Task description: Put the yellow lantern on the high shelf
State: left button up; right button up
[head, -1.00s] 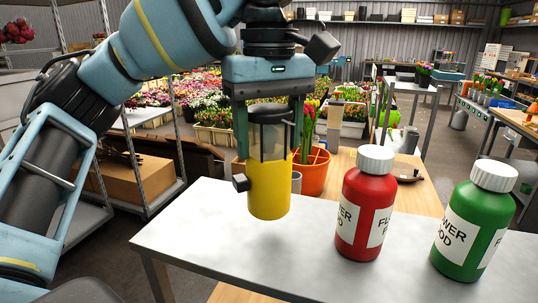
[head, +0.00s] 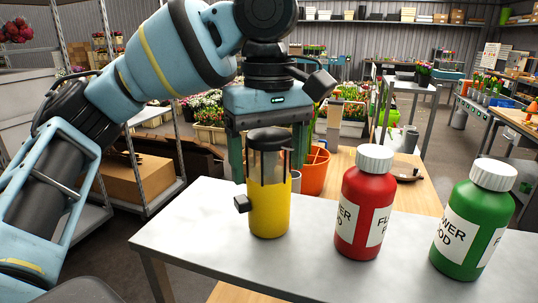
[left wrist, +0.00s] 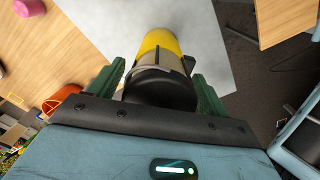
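The yellow lantern (head: 269,208) has a yellow base, a clear middle with dark bars, a dark cap and a small dark knob on its side. It stands upright on the pale grey tabletop (head: 200,235). My left gripper (head: 267,165) points down over it, with its green fingers on either side of the cap. Slim gaps show between fingers and lantern, so the gripper looks open. The left wrist view shows the lantern (left wrist: 160,45) between the spread fingers. My right gripper is not in view. Which shelf is the high one I cannot tell.
A red bottle (head: 364,210) and a green bottle (head: 472,225) stand to the lantern's right. An orange pot (head: 314,175) is behind it. A metal rack (head: 150,165) stands at left; a wall shelf (head: 390,22) runs along the back.

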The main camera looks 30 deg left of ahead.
pick_arm(q)
jog(key=shift+o, duration=0.2)
jog(key=shift+r, duration=0.1)
notch_tip(320, 180, up, 12)
jog(key=shift+r, duration=0.1)
dwell(0.7)
